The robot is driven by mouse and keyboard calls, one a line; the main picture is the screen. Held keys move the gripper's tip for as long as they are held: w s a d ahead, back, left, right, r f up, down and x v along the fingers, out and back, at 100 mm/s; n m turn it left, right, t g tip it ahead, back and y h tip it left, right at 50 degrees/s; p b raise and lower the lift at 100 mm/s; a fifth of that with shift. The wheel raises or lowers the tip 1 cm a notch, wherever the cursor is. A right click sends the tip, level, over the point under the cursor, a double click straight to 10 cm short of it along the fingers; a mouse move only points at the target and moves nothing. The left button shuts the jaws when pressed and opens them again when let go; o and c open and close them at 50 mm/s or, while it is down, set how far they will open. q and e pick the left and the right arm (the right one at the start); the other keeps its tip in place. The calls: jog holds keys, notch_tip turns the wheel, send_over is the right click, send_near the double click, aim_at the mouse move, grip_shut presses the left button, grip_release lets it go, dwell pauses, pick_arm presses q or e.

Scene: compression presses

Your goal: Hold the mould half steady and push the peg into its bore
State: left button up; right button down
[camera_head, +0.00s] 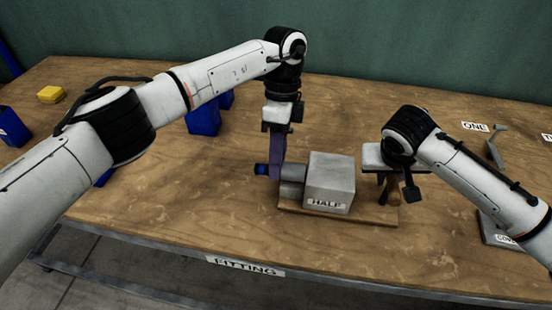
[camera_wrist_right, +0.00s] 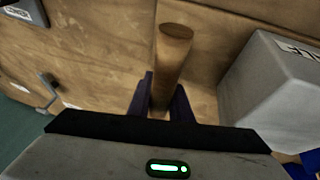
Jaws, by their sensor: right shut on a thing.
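The mould half (camera_head: 325,178) is a pale grey block labelled HALF on a thin wooden board (camera_head: 340,215); it also shows in the right wrist view (camera_wrist_right: 270,85). A grey round part (camera_head: 293,172) adjoins its left side. A short blue cylinder (camera_head: 261,169), seemingly the peg, shows left of my left gripper (camera_head: 276,174). That gripper points down with its purple fingers across the line between blue and grey; its finger gap is hidden. My right gripper (camera_wrist_right: 162,100) is shut on an upright brown post (camera_wrist_right: 172,60), right of the block; the post partly shows in the head view (camera_head: 393,190).
Blue blocks (camera_head: 203,120) and a yellow block (camera_head: 50,94) stand at the left. A grey bracket (camera_head: 496,147), a ONE label (camera_head: 475,127) and a grey plate (camera_head: 495,232) are at the right. The wooden table (camera_head: 180,205) is clear in front, above its FITTING label.

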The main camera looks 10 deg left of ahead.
pick_arm(q)
jog(key=shift+d+r, duration=0.1)
jog(key=shift+d, duration=0.1)
jog(key=v, duration=1.2)
jog(key=shift+a, duration=0.2)
jog(key=shift+c, duration=0.4)
